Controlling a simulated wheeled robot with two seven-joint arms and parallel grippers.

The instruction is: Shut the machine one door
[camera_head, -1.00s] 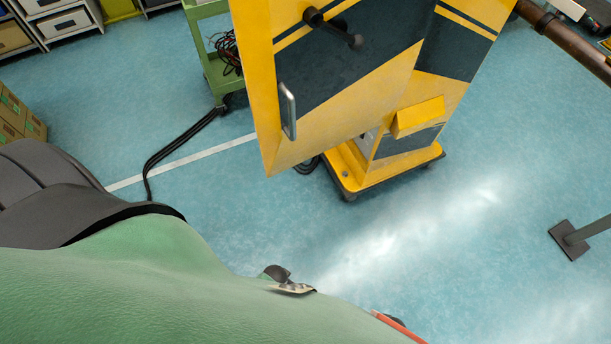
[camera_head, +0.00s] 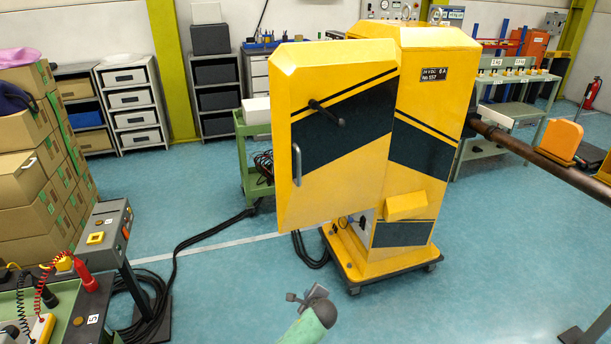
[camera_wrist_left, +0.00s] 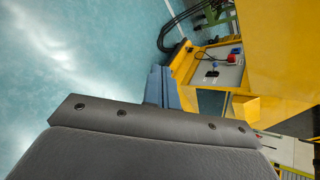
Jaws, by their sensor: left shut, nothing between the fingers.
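The machine one door (camera_head: 335,150) is a yellow panel with dark diagonal bands. It stands swung open towards me, on the left of the yellow machine cabinet (camera_head: 425,130). It has a silver handle (camera_head: 297,165) at its left edge and a black knob (camera_head: 327,113) higher up. My left gripper (camera_head: 307,298) is shut and empty, low in the head view, below and in front of the door and apart from it. In the left wrist view, the cabinet's lower opening shows a grey panel (camera_wrist_left: 218,65) with a red part. My right gripper is out of view.
The cabinet stands on a yellow wheeled base (camera_head: 372,268). A brown rail (camera_head: 525,150) runs out to the right. A grey pedestal box (camera_head: 105,232) and stacked cartons (camera_head: 35,150) stand at left. Black cables cross the floor. The floor before the cabinet is clear.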

